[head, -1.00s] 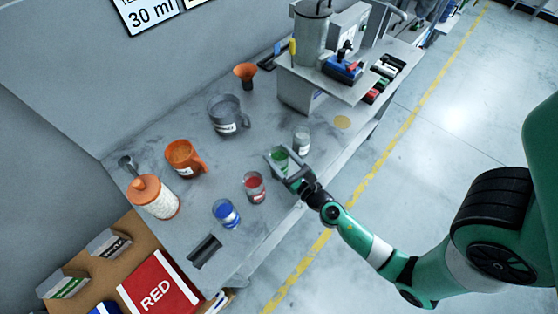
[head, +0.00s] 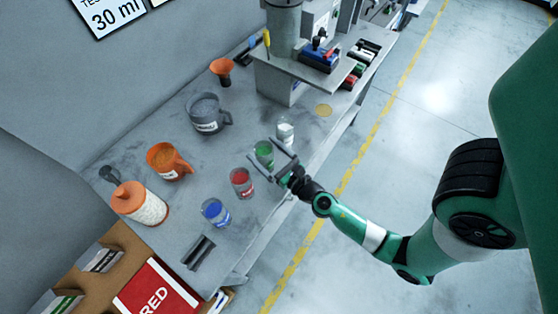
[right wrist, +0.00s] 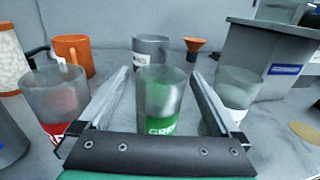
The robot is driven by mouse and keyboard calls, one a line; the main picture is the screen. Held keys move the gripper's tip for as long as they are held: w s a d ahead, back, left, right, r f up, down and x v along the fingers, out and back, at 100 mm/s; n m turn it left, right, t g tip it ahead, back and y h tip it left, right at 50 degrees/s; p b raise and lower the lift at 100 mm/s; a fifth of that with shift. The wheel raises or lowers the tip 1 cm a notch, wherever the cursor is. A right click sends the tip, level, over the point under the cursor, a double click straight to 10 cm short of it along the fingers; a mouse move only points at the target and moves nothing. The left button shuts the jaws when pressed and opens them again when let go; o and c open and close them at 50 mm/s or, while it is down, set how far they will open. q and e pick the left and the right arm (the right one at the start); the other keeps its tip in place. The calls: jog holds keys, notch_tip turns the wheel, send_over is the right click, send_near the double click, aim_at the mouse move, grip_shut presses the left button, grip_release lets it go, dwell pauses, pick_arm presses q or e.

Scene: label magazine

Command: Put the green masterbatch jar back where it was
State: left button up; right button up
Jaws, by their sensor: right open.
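The green masterbatch jar (head: 264,153) is a clear cup with green contents, standing upright on the grey bench between the red jar (head: 241,182) and a clear jar with pale contents (head: 285,131). My right gripper (head: 268,157) is open, low over the bench, with one finger on each side of the green jar. In the right wrist view the green jar (right wrist: 161,100) shows between the two spread fingers, with gaps on both sides. A round yellow spot (head: 323,110) on the bench is bare. My left gripper is not in view.
A blue jar (head: 215,212) stands beyond the red one. Behind are an orange jug (head: 167,161), a grey jug (head: 207,114), an orange funnel (head: 222,70) and an orange-lidded container (head: 139,204). A raised machine platform (head: 300,62) stands past the yellow spot.

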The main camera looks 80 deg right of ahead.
jog(key=b+v, duration=0.1)
jog(key=v, duration=1)
jog(key=shift+b, duration=0.4)
jog(key=shift+f, duration=0.1)
